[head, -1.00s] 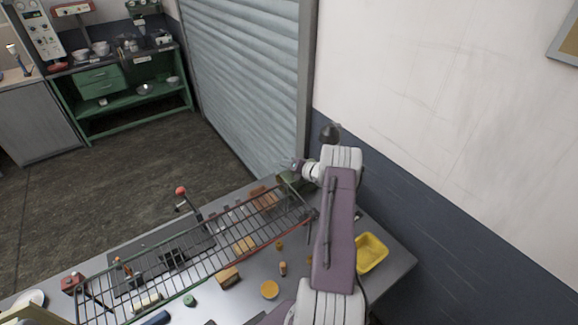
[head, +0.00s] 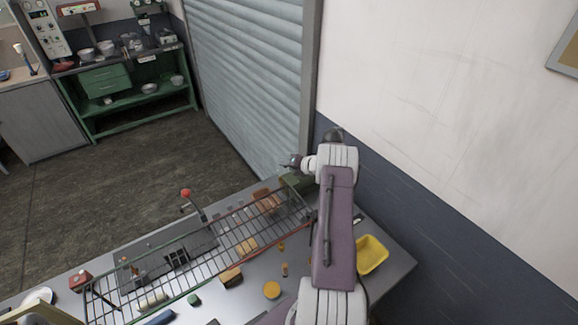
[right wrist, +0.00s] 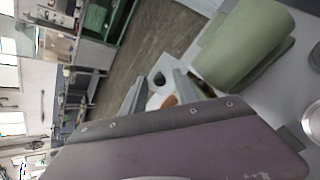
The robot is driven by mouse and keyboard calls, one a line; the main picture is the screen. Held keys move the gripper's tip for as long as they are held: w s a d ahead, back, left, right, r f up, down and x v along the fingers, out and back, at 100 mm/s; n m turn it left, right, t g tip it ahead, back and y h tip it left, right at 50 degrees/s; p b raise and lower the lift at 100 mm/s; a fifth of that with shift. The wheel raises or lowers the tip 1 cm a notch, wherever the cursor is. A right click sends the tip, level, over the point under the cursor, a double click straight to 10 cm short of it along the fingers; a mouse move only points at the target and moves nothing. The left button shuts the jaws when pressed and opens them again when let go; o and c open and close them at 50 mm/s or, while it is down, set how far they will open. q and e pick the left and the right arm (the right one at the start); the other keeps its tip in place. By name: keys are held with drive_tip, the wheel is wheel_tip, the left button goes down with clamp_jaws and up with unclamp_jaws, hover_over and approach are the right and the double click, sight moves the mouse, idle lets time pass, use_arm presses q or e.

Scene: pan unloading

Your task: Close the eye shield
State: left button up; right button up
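I cannot make out an eye shield for certain in either view. My right gripper (head: 288,163) is at the far end of the bench, beside the shutter and above and left of a green rounded body (head: 297,181). That green body looks large at the upper right of the right wrist view (right wrist: 243,45). In that view my right gripper (right wrist: 160,82) has two grey fingers standing apart, with nothing clearly held between them. A dark round piece (head: 333,134) shows behind my right wrist; I cannot tell what it belongs to. My left gripper is out of view.
A wire rack (head: 215,257) spans the metal bench, with several small items around it. A yellow tray (head: 371,254) sits at the right end. A red-knobbed lever (head: 186,193) rises at the bench's far edge. A wall and a roller shutter (head: 250,80) stand close behind my right arm.

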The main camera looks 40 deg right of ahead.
drive_tip(key=shift+s, duration=0.1)
drive_tip(key=shift+s+r+b, duration=0.25)
drive_tip(key=shift+s+b, duration=0.05)
drive_tip(key=shift+b, duration=0.05)
drive_tip(key=b+v, duration=0.2)
drive_tip(key=v, duration=0.6)
drive_tip(key=shift+b, duration=0.35)
